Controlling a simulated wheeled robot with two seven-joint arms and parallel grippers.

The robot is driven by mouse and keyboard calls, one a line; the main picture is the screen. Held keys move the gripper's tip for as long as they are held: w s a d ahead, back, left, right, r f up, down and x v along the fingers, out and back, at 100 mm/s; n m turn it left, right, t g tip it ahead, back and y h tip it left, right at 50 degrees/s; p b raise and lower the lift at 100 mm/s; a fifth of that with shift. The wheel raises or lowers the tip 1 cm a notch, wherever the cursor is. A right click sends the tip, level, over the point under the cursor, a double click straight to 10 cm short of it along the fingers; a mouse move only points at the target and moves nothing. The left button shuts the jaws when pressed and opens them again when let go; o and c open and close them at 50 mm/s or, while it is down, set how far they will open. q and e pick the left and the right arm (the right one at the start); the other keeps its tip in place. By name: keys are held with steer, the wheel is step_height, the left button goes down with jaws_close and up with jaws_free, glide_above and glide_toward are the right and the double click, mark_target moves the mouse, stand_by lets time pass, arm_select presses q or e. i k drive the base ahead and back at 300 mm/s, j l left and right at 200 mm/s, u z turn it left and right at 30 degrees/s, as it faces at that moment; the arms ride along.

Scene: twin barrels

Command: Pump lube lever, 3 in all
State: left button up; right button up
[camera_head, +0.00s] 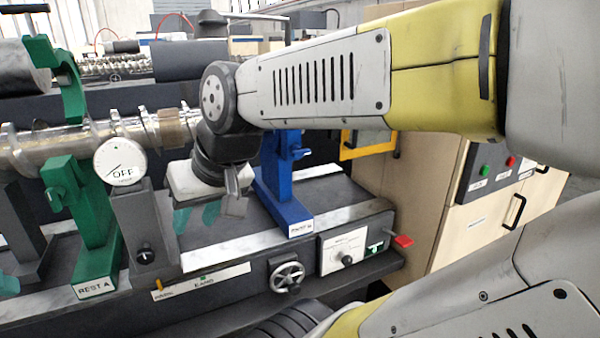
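My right gripper (197,217) hangs at the end of the arm from the right, over the grey machine bed (225,252). Its two teal fingers point down and stand apart, with nothing visible between them. No lever is clearly labelled as the lube lever. A small orange-tipped lever (158,285) stands on the bed's front at the left, below and left of the gripper. A red handle (403,241) sticks out at the bed's right end, well right of the gripper.
A green stand (97,225) marked REST A and a blue stand (284,205) flank the gripper. A dial reading OFF (120,163) tops a grey post. A handwheel (287,277) and a white knob panel (343,249) sit on the bed's front. Wooden cabinets (478,225) stand right.

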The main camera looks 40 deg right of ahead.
mark_target(404, 241)
steer(key=z, duration=2.25)
